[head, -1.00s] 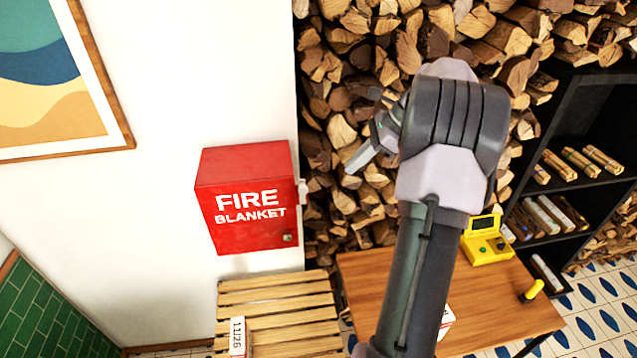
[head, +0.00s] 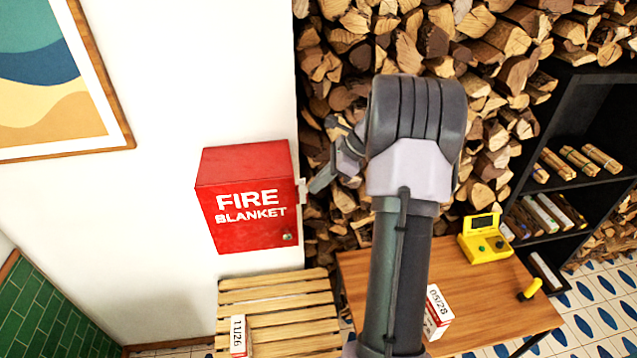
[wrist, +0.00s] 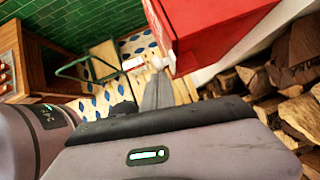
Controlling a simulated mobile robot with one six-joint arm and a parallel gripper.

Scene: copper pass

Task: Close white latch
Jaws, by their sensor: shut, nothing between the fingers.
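A white latch (head: 302,190) sits on the right side of the red fire blanket box (head: 240,205), which is fixed to the white wall. In the wrist view the white latch (wrist: 163,61) shows at the near edge of the red box (wrist: 215,30). My gripper (head: 314,187) is shut and empty, with its tip just right of the latch in the head view. In the wrist view my fingers (wrist: 158,85) point toward the latch. I cannot tell whether they touch it. The latch's exact position is too small to make out.
A slatted wooden crate (head: 275,285) stands below the box. A wooden table (head: 480,310) holds a yellow device (head: 485,238) and a white-and-red carton (head: 437,312). Stacked firewood (head: 340,80) fills the space behind my arm. A black shelf (head: 575,120) stands at right.

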